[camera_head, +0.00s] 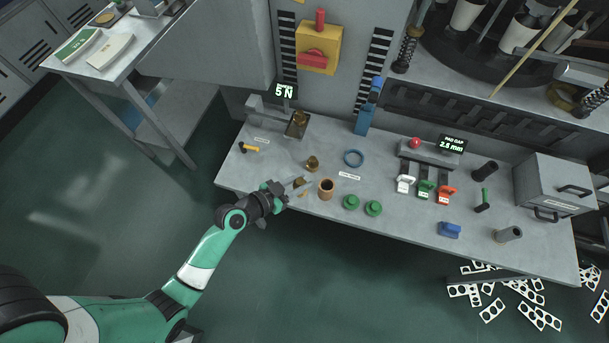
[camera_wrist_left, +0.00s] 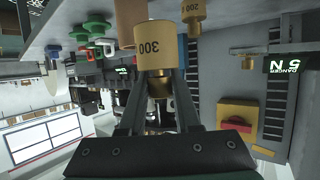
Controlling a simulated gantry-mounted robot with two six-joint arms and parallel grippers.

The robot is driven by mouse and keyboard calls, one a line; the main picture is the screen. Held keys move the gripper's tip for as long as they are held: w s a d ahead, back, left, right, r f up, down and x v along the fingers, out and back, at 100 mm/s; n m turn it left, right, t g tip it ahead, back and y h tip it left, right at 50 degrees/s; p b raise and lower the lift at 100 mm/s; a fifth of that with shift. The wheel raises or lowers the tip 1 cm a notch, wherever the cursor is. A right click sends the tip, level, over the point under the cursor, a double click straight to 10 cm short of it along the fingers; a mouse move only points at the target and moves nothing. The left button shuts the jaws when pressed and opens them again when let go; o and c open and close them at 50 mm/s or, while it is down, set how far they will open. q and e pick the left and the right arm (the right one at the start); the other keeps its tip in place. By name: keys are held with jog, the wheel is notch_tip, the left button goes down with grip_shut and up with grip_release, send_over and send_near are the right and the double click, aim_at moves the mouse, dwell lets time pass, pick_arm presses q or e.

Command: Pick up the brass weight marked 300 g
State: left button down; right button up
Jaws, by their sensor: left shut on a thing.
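The brass weight marked 300 (camera_wrist_left: 155,42) shows upside down in the left wrist view, its knob between my left gripper's fingers (camera_wrist_left: 158,82). In the head view, my left gripper (camera_head: 297,188) is at the bench's front edge, shut on this small brass weight (camera_head: 299,183), which it partly hides. I cannot tell whether the weight still touches the bench. A second brass weight, marked 200 (camera_wrist_left: 192,12), stands close by; it also shows in the head view (camera_head: 312,163). My right gripper is not in view.
A copper-coloured cup (camera_head: 326,189) stands just right of my gripper. A device with a brass piece (camera_head: 298,122) stands behind, by a "5 N" display (camera_head: 285,91).

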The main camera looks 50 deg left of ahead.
pick_arm(q)
jog(key=s+d+r+p, duration=0.2)
jog(key=s+d+r, duration=0.2)
jog(key=s, duration=0.6)
notch_tip(320, 180, up, 2)
jog(key=shift+d+r, duration=0.1)
jog(key=shift+d, duration=0.2)
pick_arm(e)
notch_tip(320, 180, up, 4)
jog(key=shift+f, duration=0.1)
